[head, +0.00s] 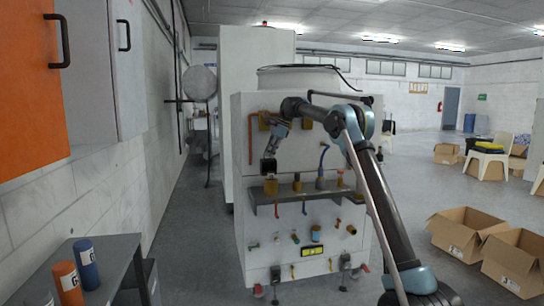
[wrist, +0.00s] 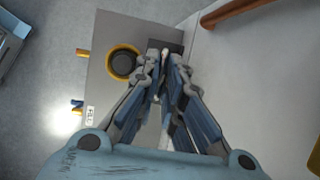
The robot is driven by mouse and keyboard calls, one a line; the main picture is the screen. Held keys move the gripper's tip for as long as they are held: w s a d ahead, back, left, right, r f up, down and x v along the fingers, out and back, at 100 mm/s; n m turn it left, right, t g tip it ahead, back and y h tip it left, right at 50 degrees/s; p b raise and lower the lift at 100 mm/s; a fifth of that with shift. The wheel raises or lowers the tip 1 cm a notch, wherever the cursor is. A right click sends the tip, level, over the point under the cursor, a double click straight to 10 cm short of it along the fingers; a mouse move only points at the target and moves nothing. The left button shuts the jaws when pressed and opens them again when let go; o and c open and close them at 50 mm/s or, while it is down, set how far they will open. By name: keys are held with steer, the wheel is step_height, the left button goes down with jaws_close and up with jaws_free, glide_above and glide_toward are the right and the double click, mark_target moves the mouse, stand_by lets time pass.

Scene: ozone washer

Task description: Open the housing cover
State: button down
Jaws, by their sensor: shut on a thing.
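A white machine (head: 315,225) stands in the middle of the head view. A grey shelf (head: 312,199) on its front carries several fittings, among them a yellow-brown housing (head: 271,187) at the left end and a similar one (head: 297,183) beside it. My gripper (head: 269,164) is above the left housing. In the wrist view its fingers (wrist: 166,58) come close together at a dark block (wrist: 172,44) and are shut on it. I cannot tell for certain that this block is the housing cover. A yellow ring with a black cap (wrist: 123,63) lies left of the fingers.
An orange-brown pipe (head: 251,138) runs up the machine left of my gripper; it shows in the wrist view (wrist: 242,12) too. A table with bottles (head: 85,263) stands at lower left. Open cardboard boxes (head: 465,230) are on the right. The floor left of the machine is clear.

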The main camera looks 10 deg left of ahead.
steer(key=shift+w+d, duration=0.15)
steer(key=shift+w, duration=0.05)
stand_by(0.3)
steer(key=c, duration=1.8)
jaws_free()
steer(key=shift+o, duration=0.4)
steer(key=shift+s, duration=0.1)
steer(key=shift+r, duration=0.35)
steer(key=shift+v, duration=1.2)
steer(key=w+d, duration=0.2)
steer(key=d, duration=1)
steer(key=shift+w+f, duration=0.2)
steer(key=shift+w, duration=0.2)
